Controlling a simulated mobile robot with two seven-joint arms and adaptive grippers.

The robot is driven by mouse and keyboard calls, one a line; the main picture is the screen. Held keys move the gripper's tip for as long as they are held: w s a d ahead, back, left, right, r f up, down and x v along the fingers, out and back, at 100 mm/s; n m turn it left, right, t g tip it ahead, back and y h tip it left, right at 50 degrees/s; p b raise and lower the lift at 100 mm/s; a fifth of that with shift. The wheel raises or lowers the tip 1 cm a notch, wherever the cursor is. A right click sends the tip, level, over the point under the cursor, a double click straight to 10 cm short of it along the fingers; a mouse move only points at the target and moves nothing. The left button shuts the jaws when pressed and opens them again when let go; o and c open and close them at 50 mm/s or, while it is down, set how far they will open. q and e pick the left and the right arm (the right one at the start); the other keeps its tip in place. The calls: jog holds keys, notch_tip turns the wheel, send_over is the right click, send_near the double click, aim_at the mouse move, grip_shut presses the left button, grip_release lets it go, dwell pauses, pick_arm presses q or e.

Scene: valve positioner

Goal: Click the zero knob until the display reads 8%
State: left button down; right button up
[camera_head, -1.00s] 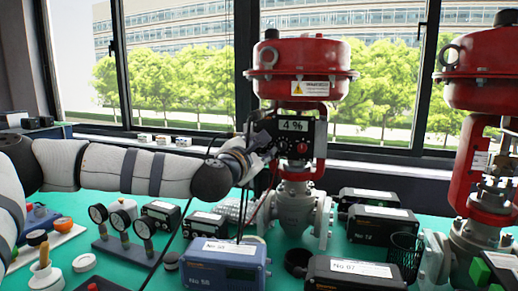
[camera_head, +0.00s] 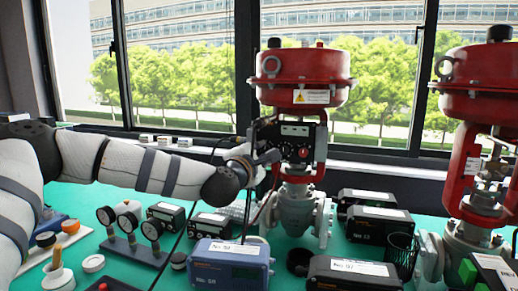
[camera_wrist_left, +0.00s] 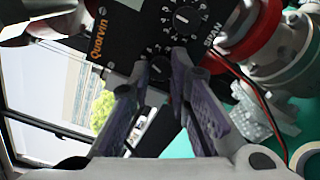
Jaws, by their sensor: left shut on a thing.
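The black valve positioner (camera_head: 293,130) is mounted on the red valve at the centre of the head view. No percentage can be read on it now. In the left wrist view its face (camera_wrist_left: 135,30) carries an orange "Quarvin" label and white-numbered dials. The dial marked SPAN (camera_wrist_left: 183,18) is clear of the fingers. A second dark knob (camera_wrist_left: 158,67), apparently the zero knob, lies between my fingertips; its label is hidden. My left gripper (camera_head: 268,157) is at the positioner's lower left front, shut on this knob; its fingers (camera_wrist_left: 160,80) also show in the left wrist view. My right gripper is not in view.
A second red valve (camera_head: 480,85) stands at the right. Blue box (camera_head: 228,262), black boxes (camera_head: 350,270) and a mesh cup (camera_head: 403,250) crowd the green table in front. Gauges (camera_head: 128,222) stand below my left arm. A thin red-black cable (camera_wrist_left: 245,80) hangs beside the fingers.

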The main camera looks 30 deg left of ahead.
pick_arm(q)
jog(key=shift+r+m+p, duration=0.1)
jog(key=shift+m+p, duration=0.3)
jog(key=shift+m, duration=0.6)
jog(key=c, duration=1.5)
grip_release()
jog(key=v, duration=1.2)
jog(key=shift+s+a, duration=0.1)
jog(key=shift+f, duration=0.25)
